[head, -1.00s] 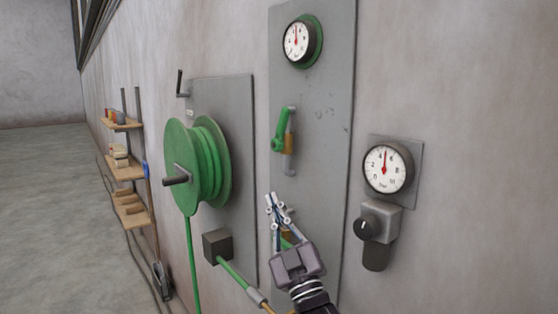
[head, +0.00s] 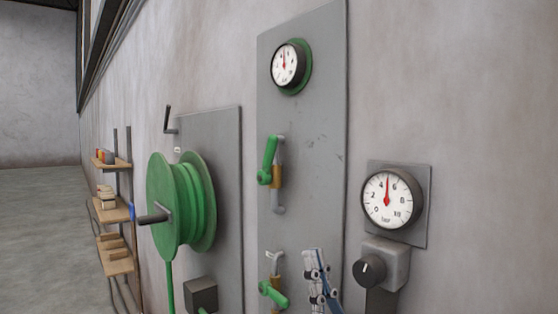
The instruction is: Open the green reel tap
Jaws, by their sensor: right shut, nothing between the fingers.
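A green hose reel (head: 183,205) with a grey crank handle is on a grey wall plate at left. On the tall grey panel (head: 310,130) are two taps with green levers. The upper green lever (head: 268,160) stands nearly upright beside a brass body. The lower green lever (head: 272,294) slants down to the right in front of its brass body, near the bottom edge. I cannot tell from labels which tap is the reel's. My right gripper (head: 315,258) is just right of the lower tap, shut and empty, apart from the lever in the picture. My left gripper is not in view.
A green-rimmed gauge (head: 288,66) tops the panel. To the right are another gauge (head: 391,198) and a black-knobbed regulator (head: 383,266). A dark box (head: 201,295) sits below the reel. Wooden shelves (head: 113,210) stand far left.

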